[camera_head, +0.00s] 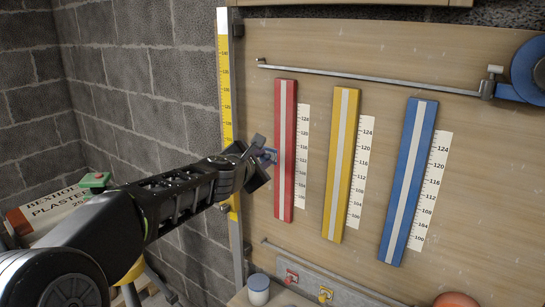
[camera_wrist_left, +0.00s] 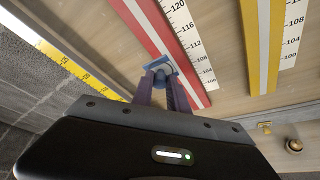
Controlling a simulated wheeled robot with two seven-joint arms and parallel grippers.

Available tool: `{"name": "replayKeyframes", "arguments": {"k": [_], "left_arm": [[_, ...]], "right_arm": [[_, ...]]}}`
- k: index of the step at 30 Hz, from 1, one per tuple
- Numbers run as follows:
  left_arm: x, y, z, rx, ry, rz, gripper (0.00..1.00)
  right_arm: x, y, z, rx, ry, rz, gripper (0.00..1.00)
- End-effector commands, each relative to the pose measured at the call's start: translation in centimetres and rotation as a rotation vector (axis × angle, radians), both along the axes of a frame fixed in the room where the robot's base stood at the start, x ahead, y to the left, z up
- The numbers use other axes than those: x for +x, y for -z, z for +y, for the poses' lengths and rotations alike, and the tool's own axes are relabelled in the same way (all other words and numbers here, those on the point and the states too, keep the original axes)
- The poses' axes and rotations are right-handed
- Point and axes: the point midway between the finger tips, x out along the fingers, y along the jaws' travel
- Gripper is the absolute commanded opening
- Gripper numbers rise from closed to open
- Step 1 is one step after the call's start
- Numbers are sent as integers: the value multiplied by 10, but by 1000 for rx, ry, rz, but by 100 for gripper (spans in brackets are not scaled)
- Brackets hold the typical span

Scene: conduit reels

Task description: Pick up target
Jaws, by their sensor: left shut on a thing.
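My left gripper (camera_head: 260,158) reaches in from the left in the head view, in front of the wooden board beside the red strip. It is shut on a small blue piece (camera_head: 269,155), which looks like the target. In the left wrist view the two dark fingers of the left gripper (camera_wrist_left: 160,77) close around the blue piece (camera_wrist_left: 158,65). The blue piece overlaps the red strip (camera_wrist_left: 143,25) there; I cannot tell whether they touch. Part of the piece is hidden by the fingers. My right gripper is not in view.
On the board (camera_head: 315,60) hang a red strip (camera_head: 284,150), a yellow strip (camera_head: 341,165) and a blue strip (camera_head: 408,180), each beside a white scale. A metal rod (camera_head: 370,77) runs above them. A yellow upright scale (camera_head: 226,90) stands left. A plaster bag (camera_head: 60,208) lies left.

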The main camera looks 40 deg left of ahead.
Motion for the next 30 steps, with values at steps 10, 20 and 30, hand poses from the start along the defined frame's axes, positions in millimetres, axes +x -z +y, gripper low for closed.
{"name": "replayKeyframes", "arguments": {"k": [10,20,30], "left_arm": [[-106,-2,-1,3,-4,-2,0],[-143,0,-3,-1,-1,-1,0],[-144,0,-3,0,0,0,0]], "right_arm": [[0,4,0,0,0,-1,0],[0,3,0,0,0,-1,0],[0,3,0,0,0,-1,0]]}}
